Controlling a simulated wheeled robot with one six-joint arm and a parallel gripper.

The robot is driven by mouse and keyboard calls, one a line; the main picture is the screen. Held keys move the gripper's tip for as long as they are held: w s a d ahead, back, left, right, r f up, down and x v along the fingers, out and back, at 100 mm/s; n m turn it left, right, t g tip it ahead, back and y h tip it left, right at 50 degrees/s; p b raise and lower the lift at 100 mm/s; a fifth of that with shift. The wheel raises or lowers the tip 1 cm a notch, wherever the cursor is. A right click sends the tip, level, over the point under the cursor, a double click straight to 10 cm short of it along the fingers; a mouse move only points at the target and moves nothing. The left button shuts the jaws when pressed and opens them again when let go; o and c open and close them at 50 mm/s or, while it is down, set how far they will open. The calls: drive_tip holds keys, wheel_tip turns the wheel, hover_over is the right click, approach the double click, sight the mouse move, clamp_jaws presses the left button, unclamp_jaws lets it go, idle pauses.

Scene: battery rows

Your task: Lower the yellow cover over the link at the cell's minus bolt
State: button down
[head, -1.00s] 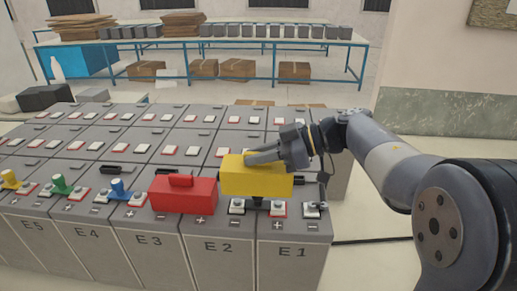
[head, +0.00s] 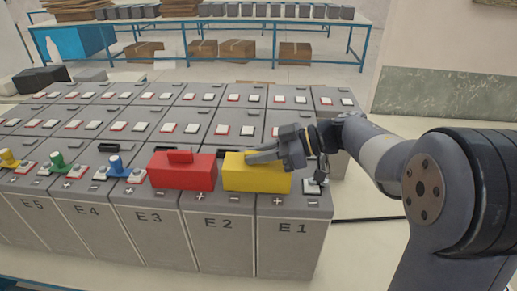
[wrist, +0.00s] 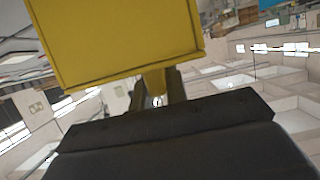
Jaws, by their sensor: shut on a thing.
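The yellow cover (head: 256,178) is a box-shaped shell at the front row, over the near edges of cells E2 and E1. My gripper (head: 262,156) is shut on the grip at its top. In the wrist view the cover (wrist: 115,40) fills the upper left, with its stem between my fingers (wrist: 157,97). The cover hides the link and the bolts beneath it. In the head view its lower edge looks level with the cell tops; I cannot tell whether it rests on them.
A red cover (head: 182,170) stands just left, over E3 and E2, with a narrow gap to the yellow one. A bare bolt pad (head: 315,186) with a small clip and cable lies right on E1. Blue (head: 118,168) and green (head: 59,163) pieces stand further left.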

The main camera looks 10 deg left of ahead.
drive_tip(key=shift+f, duration=0.2)
drive_tip(key=c, duration=1.3)
unclamp_jaws()
drive_tip(key=b+v, duration=0.1)
drive_tip(key=v, duration=1)
drive_tip(key=shift+b, duration=0.3)
drive_tip(key=shift+a, duration=0.2)
